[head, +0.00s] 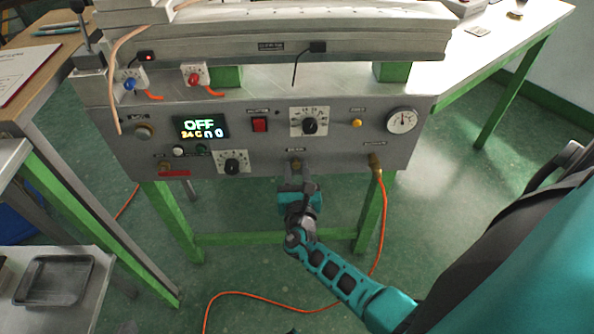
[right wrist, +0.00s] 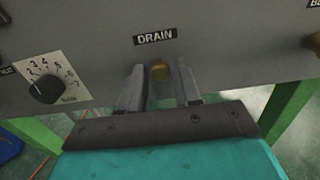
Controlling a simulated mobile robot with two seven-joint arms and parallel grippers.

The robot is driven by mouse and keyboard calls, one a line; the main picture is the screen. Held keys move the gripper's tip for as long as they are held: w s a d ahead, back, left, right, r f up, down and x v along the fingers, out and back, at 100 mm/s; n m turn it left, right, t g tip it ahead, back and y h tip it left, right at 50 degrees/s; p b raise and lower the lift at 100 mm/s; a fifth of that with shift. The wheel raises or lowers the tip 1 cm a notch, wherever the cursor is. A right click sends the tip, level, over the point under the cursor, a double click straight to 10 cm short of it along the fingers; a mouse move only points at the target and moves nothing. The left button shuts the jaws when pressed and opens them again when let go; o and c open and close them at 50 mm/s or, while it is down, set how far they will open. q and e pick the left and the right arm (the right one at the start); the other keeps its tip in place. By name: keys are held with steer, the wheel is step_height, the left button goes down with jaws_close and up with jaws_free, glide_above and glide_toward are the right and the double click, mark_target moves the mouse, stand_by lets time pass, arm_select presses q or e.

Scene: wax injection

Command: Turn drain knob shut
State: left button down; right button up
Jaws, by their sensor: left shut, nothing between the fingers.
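The drain knob (head: 296,163) is a small round brass knob low on the grey front panel of the machine. In the right wrist view the knob (right wrist: 160,70) sits just under the DRAIN label (right wrist: 155,36). My right gripper (head: 296,170) reaches up to it from below and in front. In the right wrist view its two fingers (right wrist: 159,80) are apart, one on each side of the knob, with a visible gap to each side. Contact with the knob does not show. My left gripper is not in view.
A brass fitting (head: 374,161) with an orange hose (head: 382,220) is to the right. A tray (head: 54,280) lies at lower left.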

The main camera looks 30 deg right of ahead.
jaws_close()
